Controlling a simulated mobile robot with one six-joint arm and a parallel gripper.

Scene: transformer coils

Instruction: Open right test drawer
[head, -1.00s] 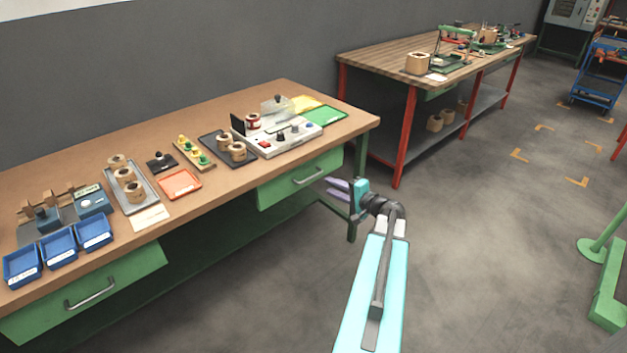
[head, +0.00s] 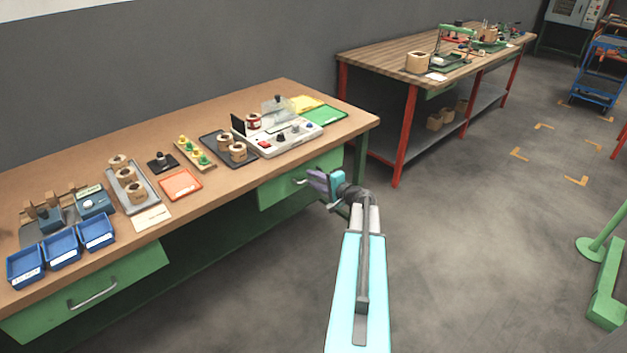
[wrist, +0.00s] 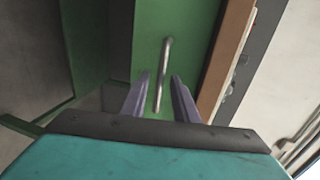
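The right test drawer (head: 277,190) is a green front under the right end of the wooden workbench, and it looks closed. Its grey bar handle (head: 300,182) is partly hidden by my gripper (head: 318,186) in the head view. In the wrist view the handle (wrist: 163,72) runs up and down on the green drawer front (wrist: 185,40). My gripper (wrist: 159,88) is open, with its two purple fingers apart. The handle's lower end appears between the fingertips. I cannot tell whether the fingers touch it.
The workbench top (head: 222,193) carries coils, trays, blue bins and a test unit (head: 278,137). A green left drawer (head: 95,290) also looks closed. A red-legged table (head: 399,150) stands behind at the right. The floor (head: 460,240) right of my arm is clear.

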